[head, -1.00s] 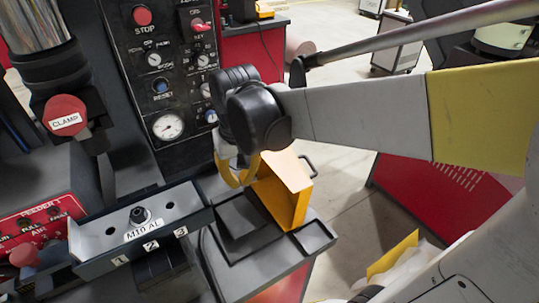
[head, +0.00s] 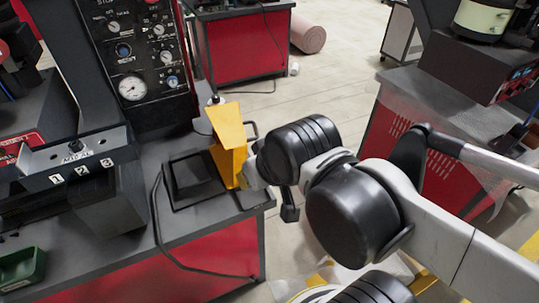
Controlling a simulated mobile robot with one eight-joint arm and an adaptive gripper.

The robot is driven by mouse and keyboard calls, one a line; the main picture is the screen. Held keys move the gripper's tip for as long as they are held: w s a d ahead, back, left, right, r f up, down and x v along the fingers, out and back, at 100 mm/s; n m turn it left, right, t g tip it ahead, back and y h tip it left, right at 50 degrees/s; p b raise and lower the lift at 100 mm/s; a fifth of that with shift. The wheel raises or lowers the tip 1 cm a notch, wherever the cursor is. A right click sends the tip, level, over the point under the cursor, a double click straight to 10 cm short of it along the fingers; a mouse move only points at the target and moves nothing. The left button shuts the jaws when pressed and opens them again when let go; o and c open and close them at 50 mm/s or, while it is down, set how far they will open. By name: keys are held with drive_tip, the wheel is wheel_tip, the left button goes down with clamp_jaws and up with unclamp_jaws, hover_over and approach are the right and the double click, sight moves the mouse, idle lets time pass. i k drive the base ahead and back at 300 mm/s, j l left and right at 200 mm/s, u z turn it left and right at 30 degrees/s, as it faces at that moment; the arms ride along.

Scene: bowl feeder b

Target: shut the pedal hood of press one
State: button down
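The yellow hood (head: 229,140) stands upright, tilted open, at the right side of a black recessed pedal box (head: 180,203) on the grey bench corner. The box's recess is uncovered. Press one's dark body (head: 60,120) stands to the left, with a tray marked 1, 2, 3. My gripper (head: 289,208) is only partly seen, as a small dark part below my black wrist, just right of the hood. It looks apart from the hood. Its fingers are mostly hidden by the wrist, so I cannot tell whether it is open.
The control panel (head: 135,60) with gauges rises behind the box. A dark cable (head: 160,235) runs over the bench's front edge. A green bin (head: 22,268) sits at lower left. Another red machine bench (head: 420,120) stands at right. Open floor lies between the benches.

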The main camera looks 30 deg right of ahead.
sight(236, 143)
drive_tip(key=k+l+u, duration=0.15)
drive_tip(key=k+l, duration=0.45)
drive_tip(key=k+l+u, duration=0.2)
drive_tip(key=k+l, duration=0.25)
drive_tip(key=k, duration=0.3)
drive_tip(key=i+z, duration=0.2)
drive_tip(key=z, duration=0.3)
drive_tip(key=i+j+z, duration=0.15)
drive_tip(key=z, duration=0.35)
drive_tip(key=i+j+z, duration=0.2)
drive_tip(key=z, duration=0.3)
